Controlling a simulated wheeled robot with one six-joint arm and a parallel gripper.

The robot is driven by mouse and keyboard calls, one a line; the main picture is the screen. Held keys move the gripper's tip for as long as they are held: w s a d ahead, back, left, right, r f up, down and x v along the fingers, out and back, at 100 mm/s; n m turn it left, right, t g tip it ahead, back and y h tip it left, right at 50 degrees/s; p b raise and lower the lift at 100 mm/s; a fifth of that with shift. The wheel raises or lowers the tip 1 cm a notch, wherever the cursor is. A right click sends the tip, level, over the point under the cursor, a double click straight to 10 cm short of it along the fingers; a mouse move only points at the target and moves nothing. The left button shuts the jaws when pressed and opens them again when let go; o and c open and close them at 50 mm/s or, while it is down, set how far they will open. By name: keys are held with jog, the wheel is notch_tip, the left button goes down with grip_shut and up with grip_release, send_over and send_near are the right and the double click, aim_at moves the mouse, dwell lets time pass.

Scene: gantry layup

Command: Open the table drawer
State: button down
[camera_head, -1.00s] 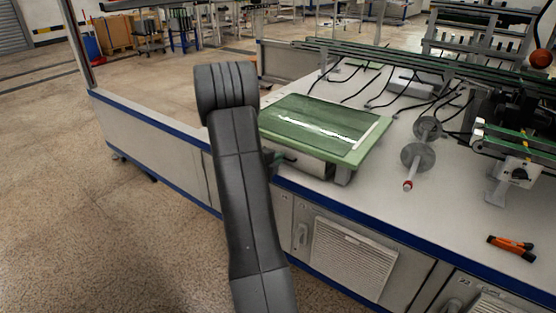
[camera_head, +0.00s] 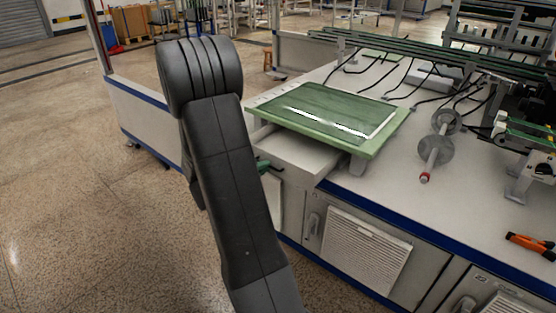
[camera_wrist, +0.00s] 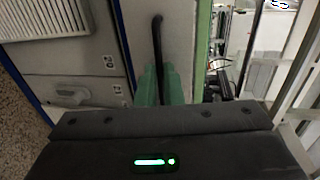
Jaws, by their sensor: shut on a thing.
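The table drawer (camera_head: 303,157) is a light grey box under the green-topped board (camera_head: 330,118) and stands pulled out past the table edge. In the wrist view, the drawer front (camera_wrist: 178,35) carries a black bar handle (camera_wrist: 157,40). My gripper (camera_wrist: 160,88) has green fingers, shut on the handle. In the head view only a bit of my gripper (camera_head: 263,166) shows beside my dark arm.
Cabinet doors with a vent panel (camera_head: 366,256) are below the table. On the tabletop lie a grey roller tool (camera_head: 434,150), orange-handled pliers (camera_head: 530,243) and black cables. Open floor (camera_head: 90,220) lies to the left.

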jog(key=f+v, duration=0.1)
jog(key=v, duration=0.5)
jog(key=shift+f, duration=0.15)
jog(key=shift+s, duration=0.1)
jog(key=c, duration=1.6)
grip_release()
jog(key=shift+o, duration=0.2)
jog(key=p+v, duration=0.3)
jog(key=v, duration=1.1)
jog(key=shift+f, duration=0.1)
jog(key=b+x, duration=0.3)
jog(key=x, duration=1.1)
jog(key=shift+w, duration=0.2)
